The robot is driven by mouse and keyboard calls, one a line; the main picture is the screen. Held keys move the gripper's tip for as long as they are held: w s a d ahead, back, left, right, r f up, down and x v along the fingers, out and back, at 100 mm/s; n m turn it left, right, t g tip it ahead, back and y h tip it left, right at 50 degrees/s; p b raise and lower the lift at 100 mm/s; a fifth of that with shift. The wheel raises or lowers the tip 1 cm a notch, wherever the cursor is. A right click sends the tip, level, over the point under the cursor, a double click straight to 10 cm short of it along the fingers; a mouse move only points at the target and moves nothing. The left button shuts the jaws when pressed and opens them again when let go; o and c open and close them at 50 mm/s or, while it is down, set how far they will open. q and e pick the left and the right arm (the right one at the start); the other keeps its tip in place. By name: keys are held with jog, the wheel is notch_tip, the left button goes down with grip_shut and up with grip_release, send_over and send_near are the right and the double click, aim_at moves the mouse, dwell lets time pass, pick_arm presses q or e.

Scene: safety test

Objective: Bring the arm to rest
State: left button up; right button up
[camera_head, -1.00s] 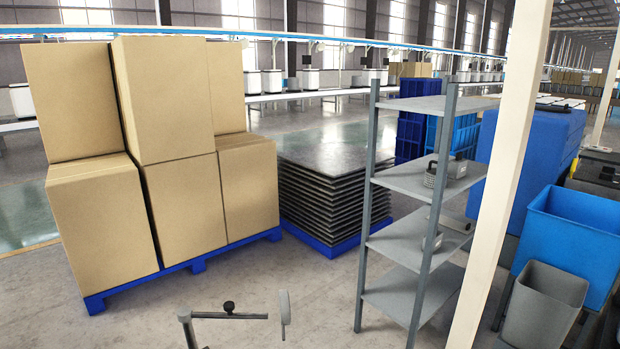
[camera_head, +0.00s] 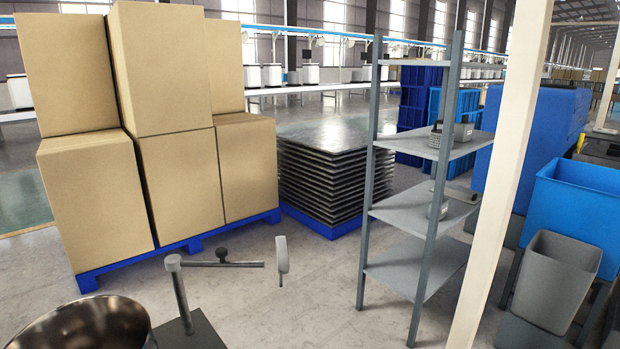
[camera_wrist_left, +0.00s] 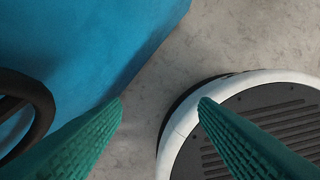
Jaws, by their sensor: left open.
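My left gripper (camera_wrist_left: 161,100) shows only in the left wrist view. Its two green ridged fingers are apart, with nothing between the tips. The tips hang above grey concrete floor, and a blue surface (camera_wrist_left: 90,50) lies at the upper left. No arm or gripper of mine can be made out in the head view. My right gripper is in neither view.
Stacked cartons (camera_head: 180,175) stand on a blue pallet at left. A grey shelf (camera_head: 415,210) stands right of centre, beside a pale post (camera_head: 507,190). A metal bowl (camera_head: 80,325) and jointed stand (camera_head: 180,290) are close in front. Some floor (camera_head: 320,280) is clear.

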pick_arm(q)
notch_tip(320, 180, down, 9)
jog(key=s+b, duration=0.3)
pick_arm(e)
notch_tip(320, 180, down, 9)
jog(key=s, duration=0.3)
pick_arm(q)
jog(key=s+a+r+p, duration=0.1)
jog(key=s+r+p, duration=0.1)
jog(key=s+p, duration=0.4)
jog(key=s+a+r+g+p, duration=0.1)
jog(key=s+a+r+p, duration=0.1)
jog(key=s+p, duration=0.5)
jog(key=shift+p, duration=0.75)
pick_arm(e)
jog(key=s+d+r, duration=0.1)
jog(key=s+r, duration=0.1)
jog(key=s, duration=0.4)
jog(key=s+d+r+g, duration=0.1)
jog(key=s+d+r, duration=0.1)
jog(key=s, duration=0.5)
pick_arm(q)
jog(key=shift+s, duration=0.1)
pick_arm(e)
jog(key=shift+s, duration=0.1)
